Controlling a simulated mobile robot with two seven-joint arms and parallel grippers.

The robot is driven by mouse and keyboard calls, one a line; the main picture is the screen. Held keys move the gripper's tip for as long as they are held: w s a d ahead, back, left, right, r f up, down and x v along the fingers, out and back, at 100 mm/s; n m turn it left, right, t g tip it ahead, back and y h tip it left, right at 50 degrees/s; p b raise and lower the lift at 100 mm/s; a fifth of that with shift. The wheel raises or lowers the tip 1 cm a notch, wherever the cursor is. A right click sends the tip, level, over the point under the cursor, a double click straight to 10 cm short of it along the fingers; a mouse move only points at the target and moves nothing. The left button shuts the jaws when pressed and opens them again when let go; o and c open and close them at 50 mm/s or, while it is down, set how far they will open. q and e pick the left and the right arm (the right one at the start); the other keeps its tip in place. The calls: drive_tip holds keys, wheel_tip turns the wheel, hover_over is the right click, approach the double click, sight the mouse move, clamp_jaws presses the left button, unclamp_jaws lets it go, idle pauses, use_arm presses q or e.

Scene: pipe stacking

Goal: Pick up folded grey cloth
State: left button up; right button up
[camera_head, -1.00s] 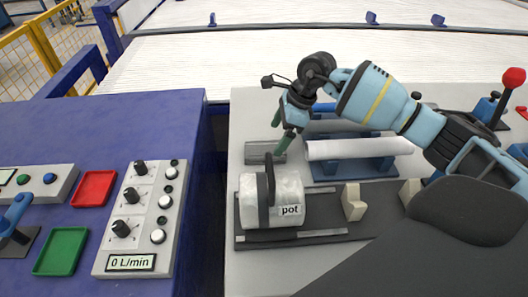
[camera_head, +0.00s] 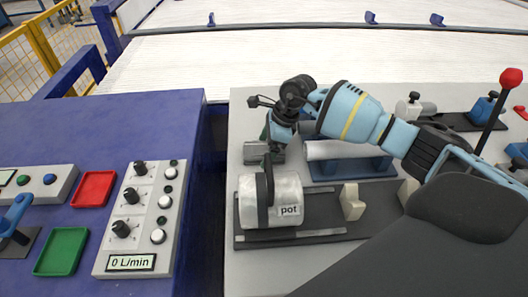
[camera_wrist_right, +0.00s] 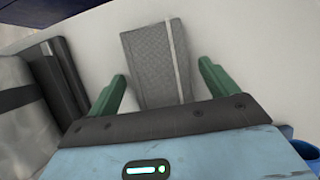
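The folded grey cloth (camera_head: 250,152) lies flat on the light worktop, just behind the pot and partly hidden by my right gripper (camera_head: 270,140) in the head view. In the right wrist view the cloth (camera_wrist_right: 152,62) is a textured grey rectangle with a pale stripe along its right side. My right gripper (camera_wrist_right: 162,84) is open, its green fingers on either side of the cloth's near part, with nothing held. Whether the fingers touch the cloth or worktop cannot be told. My left gripper is not in view.
A white pipe (camera_head: 335,150) rests on a blue stand to the right. A blue control desk (camera_head: 90,130) stands left, across a gap.

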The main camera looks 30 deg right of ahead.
sight(266, 149)
drive_tip(key=c, duration=0.9)
drive_tip(key=shift+r, duration=0.15)
drive_tip(key=shift+c, duration=0.2)
wheel_tip(266, 149, up, 10)
